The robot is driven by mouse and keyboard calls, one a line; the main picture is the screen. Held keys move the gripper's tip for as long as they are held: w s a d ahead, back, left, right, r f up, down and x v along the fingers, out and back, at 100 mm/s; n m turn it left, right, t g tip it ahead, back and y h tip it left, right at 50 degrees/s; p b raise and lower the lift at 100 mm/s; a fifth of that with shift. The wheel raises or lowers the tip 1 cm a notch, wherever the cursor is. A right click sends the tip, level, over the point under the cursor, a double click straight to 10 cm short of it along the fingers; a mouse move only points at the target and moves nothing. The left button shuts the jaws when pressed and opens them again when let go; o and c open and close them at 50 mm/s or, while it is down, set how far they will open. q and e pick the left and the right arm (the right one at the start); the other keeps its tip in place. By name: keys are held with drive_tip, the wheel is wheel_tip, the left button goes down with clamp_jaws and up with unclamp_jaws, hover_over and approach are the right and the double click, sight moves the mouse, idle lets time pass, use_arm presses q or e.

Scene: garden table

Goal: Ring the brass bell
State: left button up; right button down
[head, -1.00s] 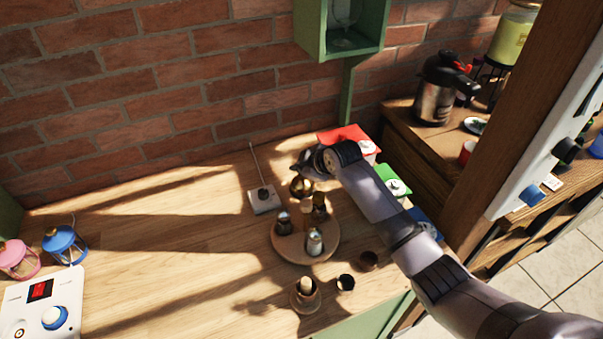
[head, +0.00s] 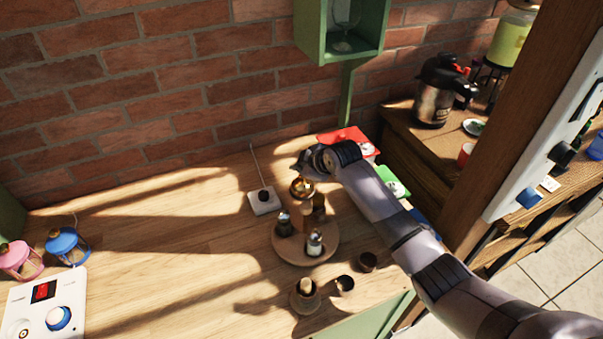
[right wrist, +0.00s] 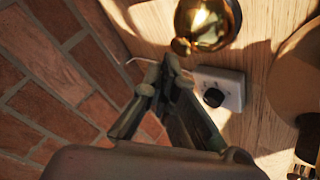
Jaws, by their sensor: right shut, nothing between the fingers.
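The brass bell (head: 302,188) stands on the wooden tabletop, behind the round wooden tray. Its shiny rounded body also shows at the top of the right wrist view (right wrist: 208,22). My right gripper (head: 299,172) is just behind and above the bell in the head view, and its arm partly covers that area. Whether any part touches the bell I cannot tell. My left gripper is not in view.
A white box with a black knob (head: 263,200) sits left of the bell. The round tray (head: 289,256) with several shakers and bottles is in front. Small cups stand nearer the front edge. A brick wall (head: 150,110) rises behind. The table's left-middle is clear.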

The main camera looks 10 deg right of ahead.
wheel_tip(320, 180, up, 6)
drive_tip(key=p, duration=0.5)
idle(0.5)
drive_tip(key=shift+f, duration=0.1)
idle(0.4)
